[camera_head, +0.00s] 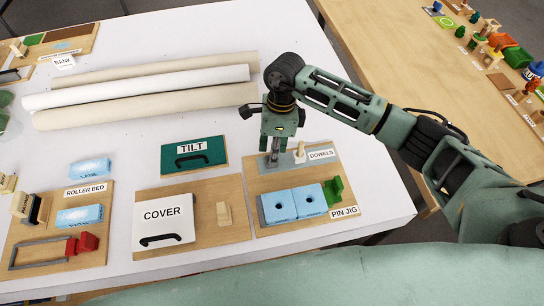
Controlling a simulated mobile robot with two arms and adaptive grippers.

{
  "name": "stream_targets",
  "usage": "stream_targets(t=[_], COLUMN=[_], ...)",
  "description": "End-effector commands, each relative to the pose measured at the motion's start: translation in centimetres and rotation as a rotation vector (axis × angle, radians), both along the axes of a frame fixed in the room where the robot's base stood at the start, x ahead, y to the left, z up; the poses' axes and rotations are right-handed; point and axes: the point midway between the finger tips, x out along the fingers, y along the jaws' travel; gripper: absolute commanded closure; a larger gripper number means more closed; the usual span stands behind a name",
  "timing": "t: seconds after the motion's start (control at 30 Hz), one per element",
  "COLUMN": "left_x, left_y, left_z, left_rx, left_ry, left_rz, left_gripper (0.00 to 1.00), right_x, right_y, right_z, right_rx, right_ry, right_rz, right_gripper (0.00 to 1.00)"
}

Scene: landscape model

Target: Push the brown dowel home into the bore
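My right gripper (272,160) points down over the back left of the pin jig board (262,183), beside the DOWELS label (321,154). Its fingertips are small and close together, and I cannot tell if they hold anything. A pale dowel (300,152) stands upright just right of the gripper. I cannot make out a brown dowel; the fingers may hide it. Two light blue blocks, the left one (267,210) and the right one (319,205), sit in front of the gripper, each with a dark round bore on top. My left gripper is not in view.
A green stepped piece (334,190) stands right of the blue blocks, behind the PIN JIG label (344,212). Left are the COVER board (240,232) and the green TILT panel (216,146). Long rolls (140,92) lie behind. White table is bare at the right.

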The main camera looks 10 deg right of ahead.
Motion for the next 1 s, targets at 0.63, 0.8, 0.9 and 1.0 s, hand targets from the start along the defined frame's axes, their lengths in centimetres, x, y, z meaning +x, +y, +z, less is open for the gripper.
stream_targets(t=[0.63,0.8,0.9,1.0], left_x=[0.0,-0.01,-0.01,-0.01], left_y=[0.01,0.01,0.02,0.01], left_z=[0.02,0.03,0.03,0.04], left_rx=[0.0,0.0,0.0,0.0], left_ry=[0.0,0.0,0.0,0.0], left_rz=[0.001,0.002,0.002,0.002], left_gripper=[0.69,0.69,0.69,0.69], right_x=[0.12,0.34,0.5,0.64], right_y=[-0.05,-0.12,-0.14,-0.17], right_z=[0.05,0.15,0.25,0.36], right_rx=[-0.001,-0.002,-0.001,0.002], right_ry=[-0.004,-0.01,-0.014,-0.017], right_rz=[-0.001,-0.004,-0.006,-0.007], right_gripper=[1.0,1.0,1.0,1.0])
